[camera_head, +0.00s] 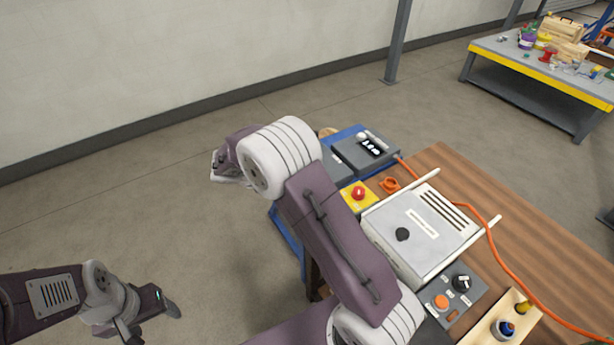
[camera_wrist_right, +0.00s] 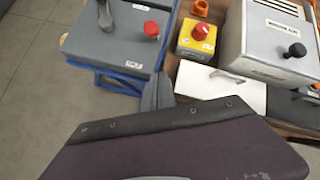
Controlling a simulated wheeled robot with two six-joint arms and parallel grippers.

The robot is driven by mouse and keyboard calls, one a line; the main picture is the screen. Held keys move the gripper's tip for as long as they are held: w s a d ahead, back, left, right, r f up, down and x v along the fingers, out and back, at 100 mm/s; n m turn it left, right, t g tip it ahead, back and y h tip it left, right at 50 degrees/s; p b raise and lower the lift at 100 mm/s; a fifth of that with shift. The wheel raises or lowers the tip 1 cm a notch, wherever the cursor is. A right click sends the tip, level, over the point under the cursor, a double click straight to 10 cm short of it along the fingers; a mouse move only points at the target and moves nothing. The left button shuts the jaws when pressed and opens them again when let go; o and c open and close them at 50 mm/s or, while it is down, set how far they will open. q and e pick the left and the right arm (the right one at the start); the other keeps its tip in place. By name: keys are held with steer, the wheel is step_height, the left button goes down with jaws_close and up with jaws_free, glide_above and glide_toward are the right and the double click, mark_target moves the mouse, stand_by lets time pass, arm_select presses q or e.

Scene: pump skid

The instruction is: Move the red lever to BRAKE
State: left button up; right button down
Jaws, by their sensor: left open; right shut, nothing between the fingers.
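In the right wrist view a red knob (camera_wrist_right: 152,29), apparently the red lever's, stands on a grey box (camera_wrist_right: 98,44). White labels lie near it, too small to read. A grey handle (camera_wrist_right: 105,15) is further left on that box. In the head view my right arm hides the red knob. My right gripper (camera_wrist_right: 158,92) is shut and empty, its fingers just in front of the box's near right corner, apart from the knob. My left gripper (camera_head: 152,318) is open and empty at the lower left of the head view, over the floor, away from the bench.
A yellow box with a red button (camera_wrist_right: 200,32) stands right of the grey box. A white panel (camera_wrist_right: 221,88) and a large grey housing with a black knob (camera_head: 402,234) are close by. An orange cable (camera_head: 497,257) crosses the wooden bench (camera_head: 549,254). The floor at left is free.

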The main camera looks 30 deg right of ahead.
steer(key=x, duration=0.3)
steer(key=w+r+x, duration=0.1)
steer(key=x, duration=0.3)
steer(key=d+p+x, duration=0.1)
steer(key=x, duration=0.2)
steer(key=shift+w+d, duration=0.35)
steer(key=shift+w, duration=0.1)
steer(key=shift+w+d+r, duration=0.25)
steer(key=shift+w+d, duration=0.05)
steer(key=shift+d, duration=0.2)
arm_select(q)
steer(key=shift+w+r, duration=0.3)
steer(key=shift+r, duration=0.25)
arm_select(e)
steer(key=shift+d, duration=0.1)
